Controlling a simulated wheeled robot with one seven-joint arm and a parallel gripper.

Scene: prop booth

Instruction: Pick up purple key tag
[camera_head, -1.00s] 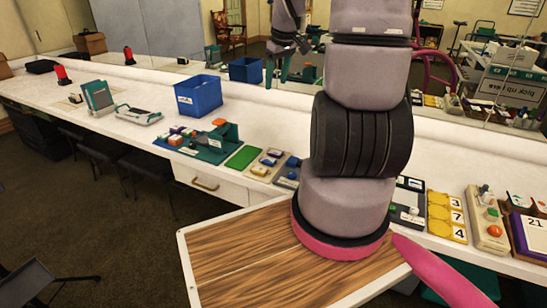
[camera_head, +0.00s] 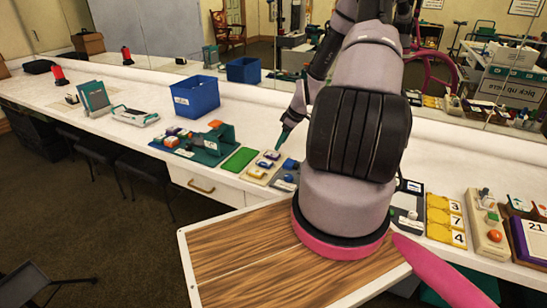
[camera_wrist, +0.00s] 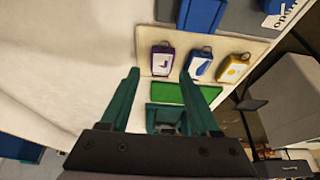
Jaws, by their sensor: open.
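The purple key tag (camera_wrist: 162,60) lies on a beige board (camera_wrist: 215,44) in the wrist view, beside a blue tag (camera_wrist: 200,65) and a yellow tag (camera_wrist: 233,68). The purple tag also shows small in the head view (camera_head: 272,155), at the board's far end. My gripper (camera_wrist: 160,73) has two teal fingers spread apart, with nothing between them. Its tips appear on either side of the purple tag in the wrist view. In the head view my gripper (camera_head: 286,136) hangs above the counter beyond the board, and its fingers overlap there.
A green mat (camera_head: 240,160) lies left of the board, and a grey holder with a blue block (camera_head: 290,164) sits right of it. A blue bin (camera_head: 197,96) stands behind. The white counter (camera_head: 255,118) is bare behind the mat. A mirror wall runs along the back.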

